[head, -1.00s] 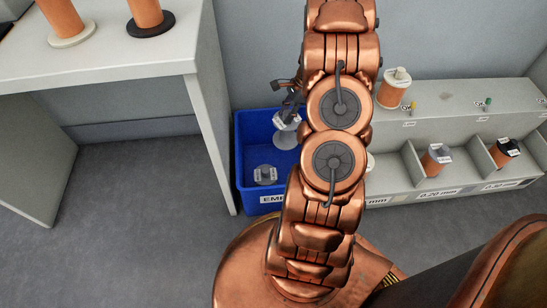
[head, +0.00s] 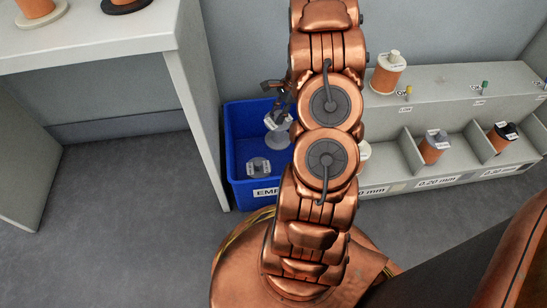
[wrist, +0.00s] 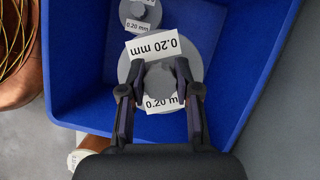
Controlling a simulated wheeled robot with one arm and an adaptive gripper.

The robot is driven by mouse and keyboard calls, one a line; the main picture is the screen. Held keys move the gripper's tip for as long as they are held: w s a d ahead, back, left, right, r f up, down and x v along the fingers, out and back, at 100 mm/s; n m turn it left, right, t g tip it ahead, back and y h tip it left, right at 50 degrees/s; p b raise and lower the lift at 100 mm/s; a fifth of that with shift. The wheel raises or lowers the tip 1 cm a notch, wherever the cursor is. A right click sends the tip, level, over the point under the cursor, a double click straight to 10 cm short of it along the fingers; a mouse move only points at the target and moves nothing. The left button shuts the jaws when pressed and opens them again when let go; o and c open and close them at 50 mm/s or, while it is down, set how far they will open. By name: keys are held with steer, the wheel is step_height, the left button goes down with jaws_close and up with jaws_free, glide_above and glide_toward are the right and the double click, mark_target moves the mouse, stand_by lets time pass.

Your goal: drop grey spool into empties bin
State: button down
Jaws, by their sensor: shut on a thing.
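The grey spool (wrist: 195,62) has white labels reading 0.20 mm. My gripper (wrist: 159,72) is shut on it, with a finger at each side of its core in the wrist view. In the head view my gripper (head: 276,108) is partly hidden by my arm and holds the spool (head: 279,137) over the blue empties bin (head: 234,150). The bin's blue wall (wrist: 75,100) surrounds the spool in the wrist view. Another grey spool (head: 258,166) lies in the bin and also shows in the wrist view (wrist: 140,10). The gap below the held spool is hard to judge.
A table (head: 100,45) with copper-wound spools stands at left. A grey rack (head: 450,95) with wire spools (head: 434,147) in labelled compartments stands at right, close to the bin. My arm hides part of the bin and rack. Open floor lies at lower left.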

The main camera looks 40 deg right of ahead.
steer(key=c, duration=0.7)
jaws_free()
steer(key=shift+c, duration=0.2)
steer(key=v, duration=1.2)
steer(key=s+a+r+n+g+h+p, duration=0.15)
steer(key=a+r+n+p, duration=0.35)
steer(key=a+r+p, duration=0.9)
steer(key=s+a+r+n+g+p, duration=0.1)
steer(key=s+a+r+n+p, duration=0.2)
steer(key=a+r+n+p, duration=1.05)
steer(key=s+a+r+n+h+p, duration=0.1)
steer(key=s+a+r+p, duration=0.2)
steer(key=r, duration=0.5)
steer(key=s+a+r+n+p, duration=0.1)
steer(key=s+a+r+p, duration=0.2)
steer(key=s+r+p, duration=0.3)
steer(key=s+a+r+n+g+h+p, duration=0.1)
steer(key=s+a+r+n+p, duration=0.1)
steer(key=s+r, duration=0.6)
step_height(320, 180, up, 4)
steer(key=shift+s+a+f+h+p, duration=0.3)
steer(key=shift+a+p, duration=0.35)
steer(key=shift+p, duration=0.6)
